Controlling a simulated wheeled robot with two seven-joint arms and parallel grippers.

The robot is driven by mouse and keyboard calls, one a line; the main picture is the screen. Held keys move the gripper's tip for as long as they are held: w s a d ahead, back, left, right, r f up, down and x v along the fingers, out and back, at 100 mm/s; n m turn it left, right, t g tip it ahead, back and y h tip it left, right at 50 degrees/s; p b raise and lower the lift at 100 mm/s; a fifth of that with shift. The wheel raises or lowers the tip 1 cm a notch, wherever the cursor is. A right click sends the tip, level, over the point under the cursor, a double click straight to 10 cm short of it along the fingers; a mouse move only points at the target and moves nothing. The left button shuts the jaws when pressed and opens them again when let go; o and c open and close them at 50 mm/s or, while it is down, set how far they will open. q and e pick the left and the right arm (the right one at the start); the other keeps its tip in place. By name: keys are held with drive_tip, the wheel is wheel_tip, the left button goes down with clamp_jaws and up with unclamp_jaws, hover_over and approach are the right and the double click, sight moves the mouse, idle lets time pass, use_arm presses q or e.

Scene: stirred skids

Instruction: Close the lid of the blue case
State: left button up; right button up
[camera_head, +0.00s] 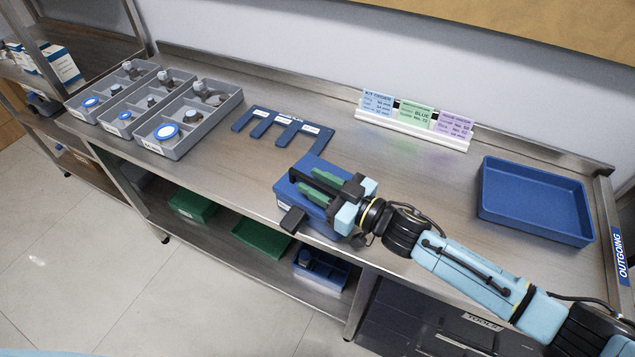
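The blue case (314,163) stands near the front edge of the steel bench, left of my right arm. My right gripper (305,196) is directly over it and hides much of its top. The black fingers are spread apart, with green strips showing between them, and nothing is clearly gripped. I cannot tell whether the fingers touch the case, nor the exact angle of its lid. My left gripper is not in view.
A blue tray (535,206) lies at the right. Grey bins (188,139) with parts stand at the left. A blue slotted plate (281,128) lies behind the case. Coloured cards (416,117) stand at the back. The bench between the cards and tray is clear.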

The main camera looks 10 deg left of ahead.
drive_tip(key=shift+d, duration=0.1)
drive_tip(key=v, duration=1.3)
drive_tip(key=shift+s, duration=0.1)
